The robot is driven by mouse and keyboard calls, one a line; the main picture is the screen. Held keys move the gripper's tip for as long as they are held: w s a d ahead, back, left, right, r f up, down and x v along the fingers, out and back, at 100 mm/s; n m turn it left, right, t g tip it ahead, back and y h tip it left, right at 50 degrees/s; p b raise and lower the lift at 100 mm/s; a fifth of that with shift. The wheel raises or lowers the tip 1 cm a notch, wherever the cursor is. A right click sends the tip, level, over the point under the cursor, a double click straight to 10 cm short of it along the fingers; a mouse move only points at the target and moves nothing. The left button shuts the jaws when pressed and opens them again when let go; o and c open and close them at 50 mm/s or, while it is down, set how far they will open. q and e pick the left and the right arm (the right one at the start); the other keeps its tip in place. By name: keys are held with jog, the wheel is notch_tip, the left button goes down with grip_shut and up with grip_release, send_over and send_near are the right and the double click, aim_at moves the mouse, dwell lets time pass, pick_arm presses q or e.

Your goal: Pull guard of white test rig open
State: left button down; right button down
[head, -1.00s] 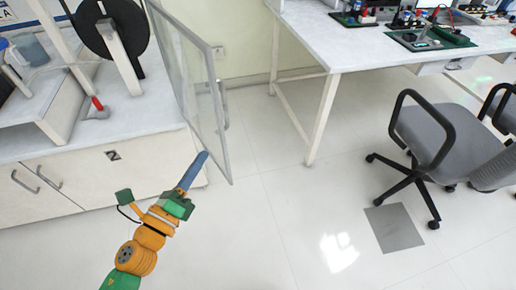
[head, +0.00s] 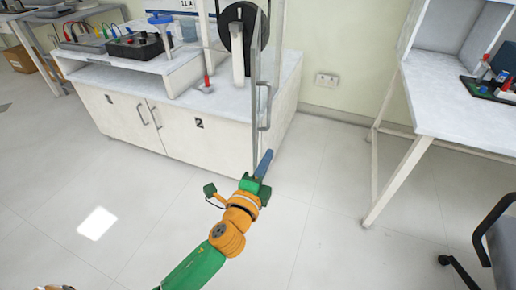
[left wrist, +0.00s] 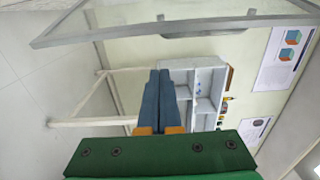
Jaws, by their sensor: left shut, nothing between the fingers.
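The white test rig (head: 225,137) is a white cabinet with a black wheel (head: 231,40) on top. Its guard (head: 256,95) is a clear panel in a grey frame, seen nearly edge-on in the head view and standing out from the rig's front. A grey handle (head: 266,106) is on the guard's right face. My left gripper (head: 266,156) is shut and empty, by the guard's lower end; I cannot tell if they touch. In the left wrist view, the shut fingers (left wrist: 160,75) point up below the guard's frame (left wrist: 120,35). My right gripper is out of view.
A white desk (head: 455,105) stands at the right, with a dark chair (head: 497,240) at the lower right edge. A bench section with a black instrument (head: 138,45) is at the left. The floor in front of the rig is clear.

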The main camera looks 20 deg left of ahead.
pick_arm(q)
jog(key=w+a, duration=0.3)
jog(key=shift+a+p, duration=0.25)
jog(key=shift+p, duration=0.05)
